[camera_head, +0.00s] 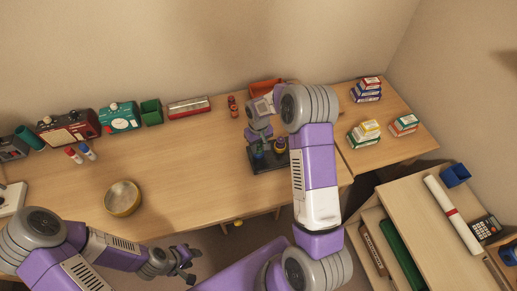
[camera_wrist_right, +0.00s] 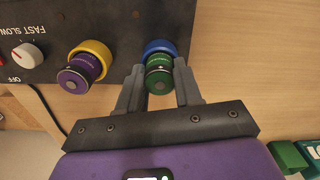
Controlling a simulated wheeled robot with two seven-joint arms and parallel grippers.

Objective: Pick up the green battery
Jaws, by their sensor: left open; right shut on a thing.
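In the right wrist view, a green battery (camera_wrist_right: 159,80) stands at a blue ring (camera_wrist_right: 160,47) on a dark charger (camera_wrist_right: 115,22). My right gripper (camera_wrist_right: 159,70) has one finger on each side of the battery and is shut on it. A purple battery (camera_wrist_right: 78,78) stands at a yellow ring (camera_wrist_right: 92,52) beside it. In the head view, the charger (camera_head: 267,164) is on the desk under my right gripper (camera_head: 259,142); the green battery is hard to make out there. My left gripper (camera_head: 184,264) is open and empty, low in front of the desk.
The charger has a white-and-red dial (camera_wrist_right: 24,54). A yellow bowl (camera_head: 122,198) stands on the left of the desk (camera_head: 190,160). Stacked boxes (camera_head: 363,133) are at right. The desk's middle is clear.

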